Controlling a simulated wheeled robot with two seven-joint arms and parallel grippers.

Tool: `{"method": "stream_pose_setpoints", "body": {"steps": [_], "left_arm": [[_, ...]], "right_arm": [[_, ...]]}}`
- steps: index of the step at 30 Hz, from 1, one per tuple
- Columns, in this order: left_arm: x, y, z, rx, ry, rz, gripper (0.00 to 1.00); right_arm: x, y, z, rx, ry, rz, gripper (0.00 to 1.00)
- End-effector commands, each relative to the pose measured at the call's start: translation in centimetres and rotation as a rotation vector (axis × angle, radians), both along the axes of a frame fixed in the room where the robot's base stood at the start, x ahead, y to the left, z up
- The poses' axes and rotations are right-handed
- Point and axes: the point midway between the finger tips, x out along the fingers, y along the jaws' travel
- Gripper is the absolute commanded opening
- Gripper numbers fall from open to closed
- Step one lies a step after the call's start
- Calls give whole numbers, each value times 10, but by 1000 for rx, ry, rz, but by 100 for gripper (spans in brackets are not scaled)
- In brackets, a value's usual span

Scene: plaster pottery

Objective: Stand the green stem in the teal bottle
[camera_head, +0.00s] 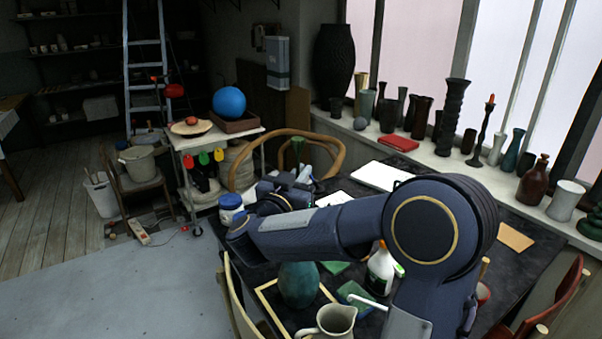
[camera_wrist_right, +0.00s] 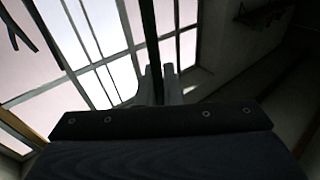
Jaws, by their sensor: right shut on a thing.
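My right gripper (camera_head: 303,176) is shut on the green stem (camera_head: 298,150), which stands up dark green above the fingers at the far side of the table. In the right wrist view, the fingers (camera_wrist_right: 160,86) close around the dark stem (camera_wrist_right: 151,35), which runs up past the top edge. A rounded teal bottle (camera_head: 299,287) stands on the near part of the table. My right arm crosses in front of its top, so its mouth is hidden. The gripper is well beyond it, apart from it. My left gripper is not in view.
Several vases, including a slim dark-teal one (camera_head: 513,152), line the windowsill. Open white pages (camera_head: 381,176) lie at the back.

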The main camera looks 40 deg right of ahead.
Motion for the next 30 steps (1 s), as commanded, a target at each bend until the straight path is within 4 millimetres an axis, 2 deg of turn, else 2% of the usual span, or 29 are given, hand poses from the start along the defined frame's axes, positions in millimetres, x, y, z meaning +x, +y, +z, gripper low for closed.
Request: {"method": "stream_pose_setpoints", "body": {"steps": [6,18,30], "left_arm": [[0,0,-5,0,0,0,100],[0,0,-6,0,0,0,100],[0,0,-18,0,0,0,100]], "right_arm": [[0,0,-8,0,1,0,0],[0,0,-9,0,0,0,0],[0,0,-26,0,1,0,0]]}}
